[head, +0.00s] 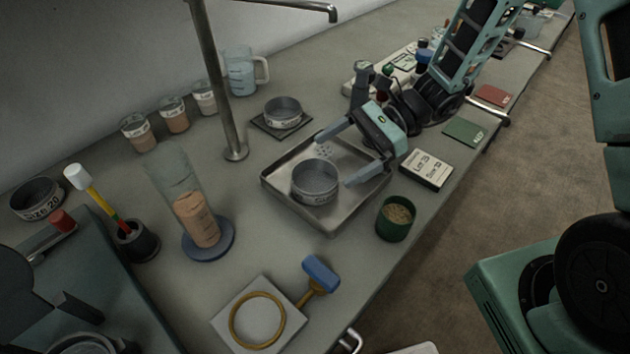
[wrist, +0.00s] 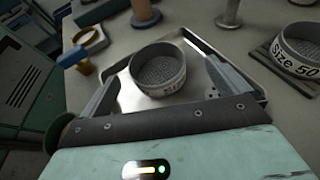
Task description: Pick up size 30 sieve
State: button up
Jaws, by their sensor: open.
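A round grey metal sieve (head: 315,182) sits upright in a shallow metal tray (head: 335,229). It bears a white label band whose size I cannot read. In the wrist view this sieve (wrist: 158,70) lies ahead, between the two fingers and apart from them. My gripper (head: 336,160) is open and empty, reaching over the tray from the upper right. A sieve marked Size 50 (wrist: 300,50) rests on a dark square pad at the back; it also shows in the head view (head: 283,113). A sieve marked Size 20 (head: 36,200) lies at the far left.

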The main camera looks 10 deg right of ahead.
aim_at(313, 187)
jog(key=x, duration=0.2)
jog(key=p+x, duration=0.1)
jog(key=x, duration=0.4)
jog(key=shift+s+d+f, duration=0.15)
jog(key=shift+s+f, duration=0.05)
jog(key=shift+s, duration=0.15)
jog(key=shift+c, duration=0.3)
jog(key=c, duration=1)
